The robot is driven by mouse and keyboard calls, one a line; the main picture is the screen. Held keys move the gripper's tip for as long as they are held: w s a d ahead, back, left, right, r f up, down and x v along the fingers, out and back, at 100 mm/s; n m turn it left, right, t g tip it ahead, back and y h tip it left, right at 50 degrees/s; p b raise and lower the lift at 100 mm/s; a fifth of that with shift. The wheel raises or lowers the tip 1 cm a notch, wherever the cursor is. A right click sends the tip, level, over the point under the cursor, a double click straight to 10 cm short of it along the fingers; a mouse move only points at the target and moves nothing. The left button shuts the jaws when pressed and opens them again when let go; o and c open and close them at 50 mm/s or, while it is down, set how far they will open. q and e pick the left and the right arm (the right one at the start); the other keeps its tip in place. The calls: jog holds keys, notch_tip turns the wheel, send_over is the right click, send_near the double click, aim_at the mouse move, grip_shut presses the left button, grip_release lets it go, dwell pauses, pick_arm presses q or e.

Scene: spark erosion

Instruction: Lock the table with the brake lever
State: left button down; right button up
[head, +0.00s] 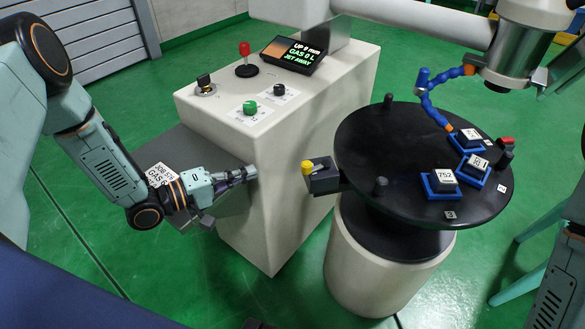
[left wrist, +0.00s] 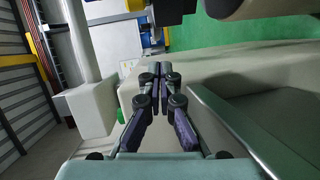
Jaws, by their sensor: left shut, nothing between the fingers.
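The round black table (head: 385,150) stands on a pale drum-shaped base. A dark block with a yellow knob (head: 307,168) sticks out from its left edge. A red knob (head: 507,142) is at its right rim. I cannot tell for certain which is the brake lever. My left gripper (head: 252,172) is shut and empty in front of the console's side, left of the yellow knob and apart from it. In the left wrist view its fingers (left wrist: 160,74) are together with nothing between them. My right gripper is not in view.
The pale console (head: 300,140) carries a red-knobbed lever (head: 245,58), a green button (head: 250,107) and a screen (head: 293,54).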

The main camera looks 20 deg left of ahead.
pick_arm(q)
jog(key=shift+s+a+r+h+b, duration=0.2)
jog(key=shift+a+r+h+b, duration=0.35)
jog(key=shift+a+r+h, duration=0.45)
jog(key=shift+d+f, duration=0.1)
jog(key=shift+f, duration=0.15)
jog(key=shift+w+d, duration=0.1)
jog(key=shift+d, duration=0.05)
jog(key=w+d+b, duration=0.4)
jog(key=d, duration=0.6)
jog(key=shift+w+d, duration=0.2)
jog(key=shift+w, duration=0.2)
